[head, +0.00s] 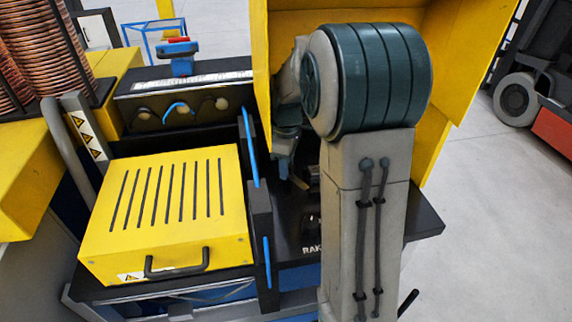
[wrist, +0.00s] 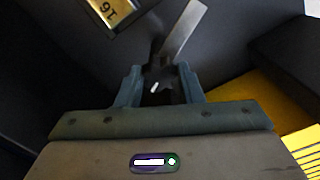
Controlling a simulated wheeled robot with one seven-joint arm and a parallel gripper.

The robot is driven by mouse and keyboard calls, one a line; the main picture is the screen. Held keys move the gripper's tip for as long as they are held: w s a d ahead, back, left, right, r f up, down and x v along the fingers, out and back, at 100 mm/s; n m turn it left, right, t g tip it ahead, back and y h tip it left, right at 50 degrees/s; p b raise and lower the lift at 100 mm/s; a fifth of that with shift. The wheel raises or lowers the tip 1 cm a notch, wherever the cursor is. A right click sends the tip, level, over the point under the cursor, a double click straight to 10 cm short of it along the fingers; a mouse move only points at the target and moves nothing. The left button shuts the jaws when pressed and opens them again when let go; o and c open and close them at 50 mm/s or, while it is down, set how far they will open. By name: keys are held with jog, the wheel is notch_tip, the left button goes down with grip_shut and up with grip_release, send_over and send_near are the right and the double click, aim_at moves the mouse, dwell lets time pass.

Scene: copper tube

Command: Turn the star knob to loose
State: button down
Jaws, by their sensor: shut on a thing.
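The star knob (wrist: 163,79) is dark, with a small white mark, in the middle of the wrist view. My gripper (wrist: 160,88) has its two blue-grey fingers on either side of the knob and is shut on it. The fingers cover part of the knob's edge. A pale metal bar (wrist: 184,30) rises behind the knob, tilted to the right. In the head view my own arm stands in front of the work area, and I cannot make out the knob there.
A yellow plate marked 16 (wrist: 110,12) sits at the upper left of the wrist view. In the head view a yellow slotted cover (head: 165,215) is left of my arm, with a yellow guard (head: 450,55) behind it. Copper coils (head: 45,40) stand far left. Open floor (head: 490,220) lies right.

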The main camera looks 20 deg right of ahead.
jog(key=m, duration=0.5)
jog(key=shift+d, duration=0.1)
jog(key=shift+m, duration=0.4)
jog(key=c, duration=1)
grip_release()
jog(key=shift+o, duration=0.2)
jog(key=r, duration=0.2)
jog(key=r+b, duration=0.1)
jog(key=r, duration=0.1)
jog(key=shift+s+d+r, duration=0.1)
jog(key=shift+d+r, duration=0.1)
jog(key=shift+r, duration=0.1)
jog(key=s+d+r+b, duration=0.1)
jog(key=s+d+r, duration=0.5)
jog(key=s+d, duration=0.1)
jog(key=shift+d+r, duration=0.25)
jog(key=shift+d, duration=0.55)
jog(key=shift+s+a, duration=0.1)
